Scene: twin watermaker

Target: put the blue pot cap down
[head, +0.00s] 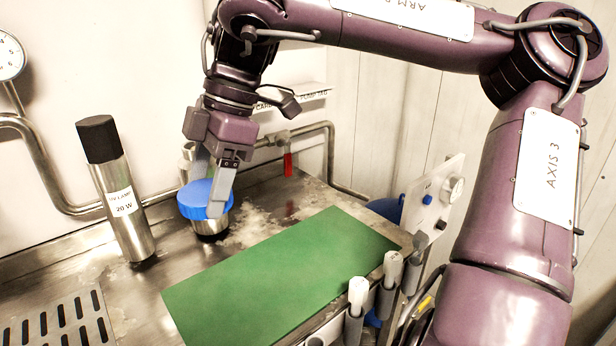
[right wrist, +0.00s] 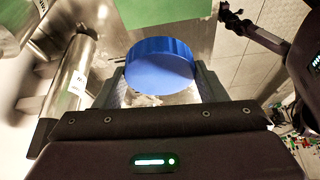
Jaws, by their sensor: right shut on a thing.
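The blue pot cap (head: 205,198) is a wide round cap with a ribbed edge. My right gripper (head: 210,188) comes down from above and is shut on it, one finger on each side. In the right wrist view the cap (right wrist: 160,65) sits between the two fingers. A short steel pot (head: 211,227) with a dark base shows directly under the cap; I cannot tell whether the cap rests on it or is just above it. The far finger's tip is partly hidden by the cap. My left gripper is not seen in the head view.
A green mat (head: 280,275) lies clear on the steel bench, right of the pot. A black-topped steel lamp (head: 122,195) stands to the left. A slotted drain (head: 68,322) is at front left. White-topped tubes (head: 358,292) line the front edge. A red-handled valve (head: 288,165) is behind.

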